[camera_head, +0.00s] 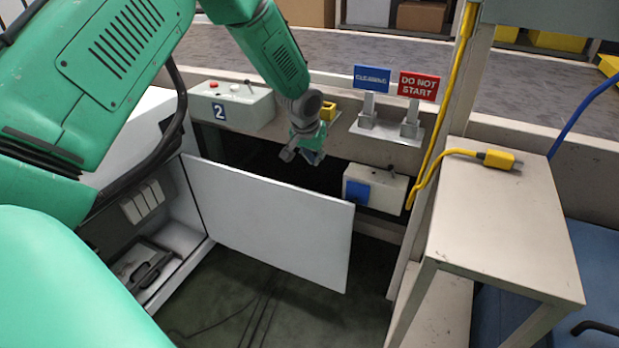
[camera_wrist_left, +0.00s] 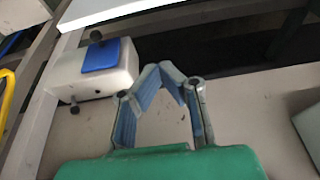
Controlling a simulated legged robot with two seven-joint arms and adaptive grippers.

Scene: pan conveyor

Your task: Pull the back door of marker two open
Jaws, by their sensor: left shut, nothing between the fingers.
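The white door panel (camera_head: 265,225) stands swung out from the white cabinet (camera_head: 165,235), hinged at its left edge. The cabinet's inside shows, with small white blocks and a black handle-like part. A control box with a blue "2" plate (camera_head: 228,108) sits above and behind it. My left gripper (camera_head: 303,157) is past the far side of the door, above its top edge and apart from it. Its fingers (camera_wrist_left: 165,70) are shut and empty in the left wrist view, where a white edge, probably the door (camera_wrist_left: 95,12), crosses the top. My right gripper is not in view.
A white box with a blue panel (camera_head: 375,188) is on the conveyor's side, right of the door. "CLEANING" (camera_head: 371,78) and "DO NOT START" (camera_head: 418,86) signs stand above it. A beige table (camera_head: 505,225) with a yellow plug (camera_head: 497,159) is at right. Dark floor (camera_head: 250,300) is open below.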

